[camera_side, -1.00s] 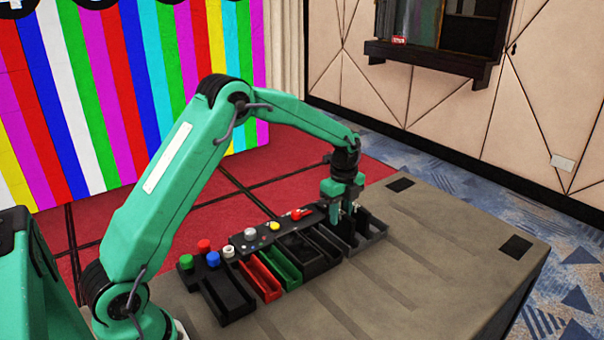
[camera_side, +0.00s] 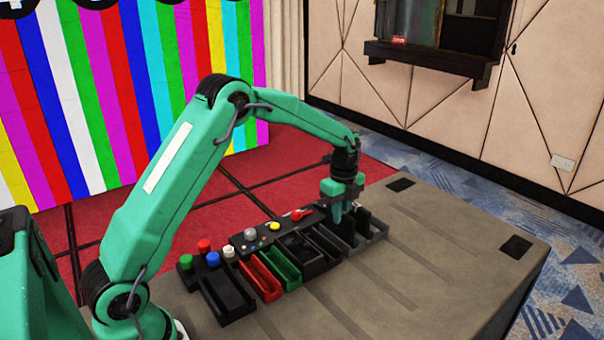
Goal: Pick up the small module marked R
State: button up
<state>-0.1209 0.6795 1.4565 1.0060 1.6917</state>
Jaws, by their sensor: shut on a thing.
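My gripper (camera_side: 338,218) points straight down over the right part of the row on the table. Its fingers are close together, shut on a small module that I can barely make out between them. It is at the black and grey slots at the right end of the row. No letter R is readable at this size, so I cannot confirm the marking.
To the left stand a black tray (camera_side: 226,302), a red tray (camera_side: 262,284) and a green tray (camera_side: 285,270). A black panel with coloured knobs (camera_side: 274,227) runs behind them. A grey tray (camera_side: 374,226) is at the right. The tabletop's front right (camera_side: 440,260) is clear.

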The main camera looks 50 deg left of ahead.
jog(key=shift+r, duration=0.15)
jog(key=shift+r, duration=2.55)
